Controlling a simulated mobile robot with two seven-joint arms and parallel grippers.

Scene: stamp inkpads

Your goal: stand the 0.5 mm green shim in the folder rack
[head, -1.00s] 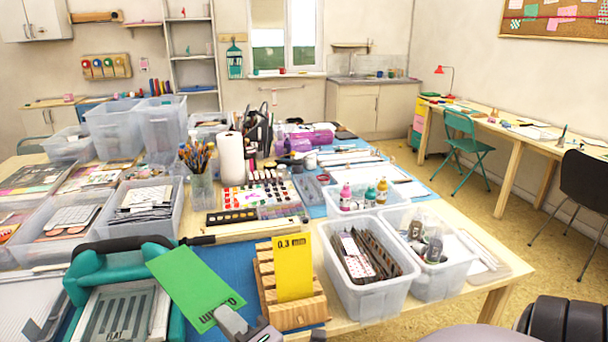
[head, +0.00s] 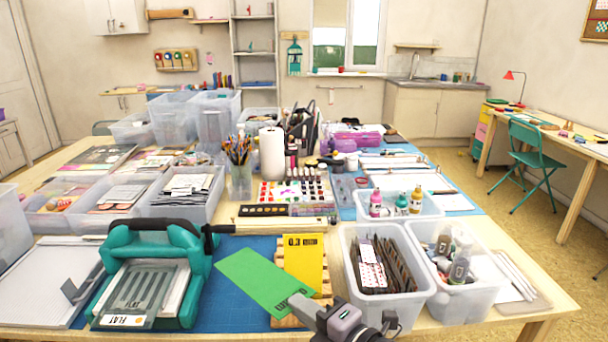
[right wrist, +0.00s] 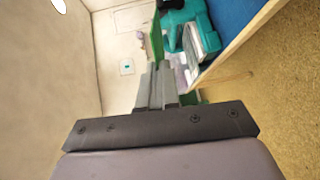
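The green shim (head: 258,280) is a thin flat green plate with dark lettering at its lower right corner. My right gripper (head: 304,305) is shut on that corner and holds the shim tilted, in front of and to the left of the rack in the head view. The right wrist view shows the shim nearly edge-on (right wrist: 156,42) beyond the closed fingers (right wrist: 157,82). The wooden folder rack (head: 286,322) stands on the blue mat, partly hidden by the shim and gripper. A yellow 0.3 mm shim (head: 304,264) stands in it. My left gripper is not in view.
A teal machine (head: 198,262) stands left of the rack. A clear bin (head: 390,310) with dark folders stands close on its right, with another bin (head: 470,285) beyond. Paints and a tool with a dark handle (head: 215,229) lie behind. Bare blue mat (head: 240,245) shows behind the shim.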

